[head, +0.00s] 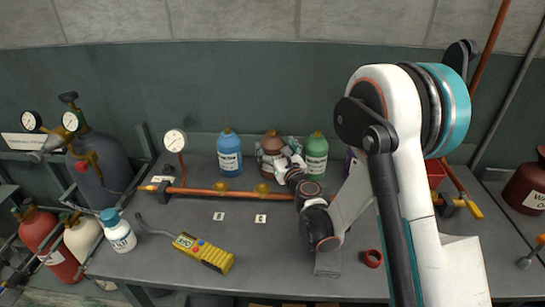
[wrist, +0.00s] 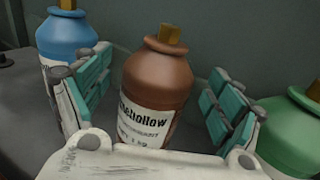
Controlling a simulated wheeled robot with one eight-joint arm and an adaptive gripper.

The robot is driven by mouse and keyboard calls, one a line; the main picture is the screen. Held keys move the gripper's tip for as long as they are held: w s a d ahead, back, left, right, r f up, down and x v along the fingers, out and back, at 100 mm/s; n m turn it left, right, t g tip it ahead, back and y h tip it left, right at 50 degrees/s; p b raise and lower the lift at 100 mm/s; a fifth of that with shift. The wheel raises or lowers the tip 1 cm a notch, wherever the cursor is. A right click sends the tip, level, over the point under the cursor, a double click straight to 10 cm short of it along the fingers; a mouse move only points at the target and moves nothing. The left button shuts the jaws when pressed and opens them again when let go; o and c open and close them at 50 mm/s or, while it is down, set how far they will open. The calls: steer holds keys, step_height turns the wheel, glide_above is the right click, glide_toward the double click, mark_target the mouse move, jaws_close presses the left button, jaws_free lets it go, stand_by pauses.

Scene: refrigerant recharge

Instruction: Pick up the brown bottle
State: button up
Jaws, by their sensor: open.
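The brown bottle (wrist: 158,82) has a white label and a tan cap, and stands between my gripper's fingers in the wrist view. In the head view the brown bottle (head: 272,141) is at the back of the bench, partly hidden behind my gripper (head: 283,163). My gripper (wrist: 155,105) is open, with one teal-padded finger left of the bottle and one right of it. Gaps show between the bottle and both fingers. The bottle's base is hidden in the wrist view.
A blue bottle (head: 229,153) stands left of the brown one and a green bottle (head: 316,155) close on its right. A copper pipe (head: 215,192) runs across the bench in front. A yellow meter (head: 203,253) and a white bottle (head: 118,231) are at the front left.

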steer(key=shift+x, duration=1.1)
steer(key=b+x, duration=0.2)
steer(key=x, duration=0.3)
steer(key=shift+f, duration=0.2)
jaws_close()
